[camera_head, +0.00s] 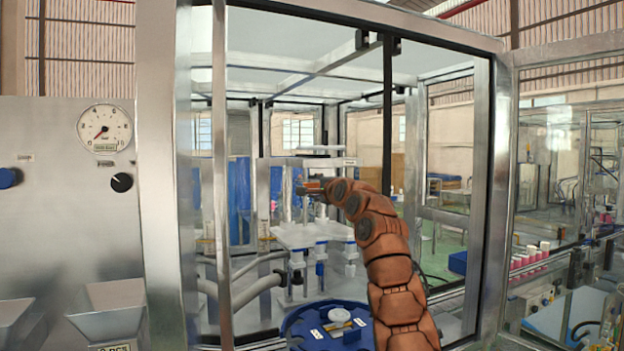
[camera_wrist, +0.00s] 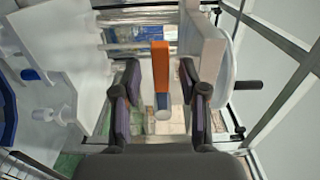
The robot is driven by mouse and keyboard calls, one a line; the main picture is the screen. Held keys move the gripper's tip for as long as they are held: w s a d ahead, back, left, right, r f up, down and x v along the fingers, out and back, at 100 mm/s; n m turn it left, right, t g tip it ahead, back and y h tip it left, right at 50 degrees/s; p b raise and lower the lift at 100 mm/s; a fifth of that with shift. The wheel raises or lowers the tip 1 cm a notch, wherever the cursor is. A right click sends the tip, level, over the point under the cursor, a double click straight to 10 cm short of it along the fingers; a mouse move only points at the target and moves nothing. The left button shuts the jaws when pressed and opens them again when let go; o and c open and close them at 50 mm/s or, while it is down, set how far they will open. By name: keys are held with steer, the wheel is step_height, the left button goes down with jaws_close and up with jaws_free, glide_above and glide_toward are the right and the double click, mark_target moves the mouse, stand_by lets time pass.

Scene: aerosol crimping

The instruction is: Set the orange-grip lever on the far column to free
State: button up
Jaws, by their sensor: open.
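The orange-grip lever (camera_wrist: 160,68) shows in the wrist view, between the two fingers of my gripper (camera_wrist: 162,90). The fingers are apart, one on each side of the grip, with a visible gap on both sides. In the head view the orange grip (camera_head: 313,184) is a small patch at the end of my arm, beside the far column (camera_head: 288,195). My gripper (camera_head: 318,188) is small and partly hidden there by my arm. The lever's pivot and any position marks are too small or hidden to read.
A pale plate (camera_wrist: 200,55) stands close to the right of the fingers in the wrist view. In the head view, a blue round table (camera_head: 300,325) lies below my arm. Metal door frames (camera_head: 160,200) border the opening. A gauge panel (camera_head: 60,220) stands at left.

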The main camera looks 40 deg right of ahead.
steer(key=shift+p+x, duration=0.8)
steer(key=shift+x, duration=0.35)
jaws_close()
